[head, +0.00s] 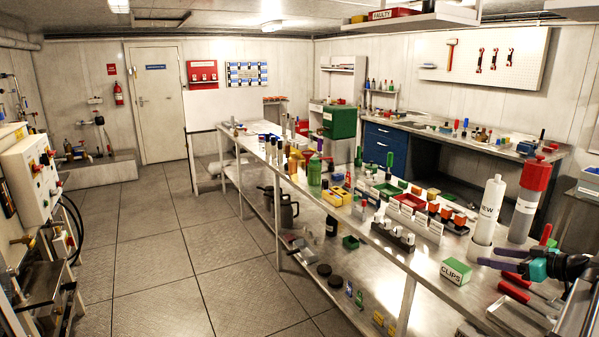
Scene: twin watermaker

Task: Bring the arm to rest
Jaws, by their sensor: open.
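My gripper (495,257) is at the lower right of the head view, with purple fingers, a teal part and a dark wrist. Its fingers point left and are apart, with nothing seen between them. It is over the right end of the long metal bench (437,287), in front of a white cylinder marked NEW (489,212) and a grey cylinder with a red top (527,205). The rest of my arm runs out of the picture at the right edge. I cannot tell how high the gripper is above the bench.
A CLIPS box (455,272) stands left of my gripper. Red-handled tools (520,294) lie just below it. Labelled blocks (415,217) and coloured trays crowd the bench farther back. A wall panel (30,175) is at the left. The tiled floor (150,240) left of the bench is clear.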

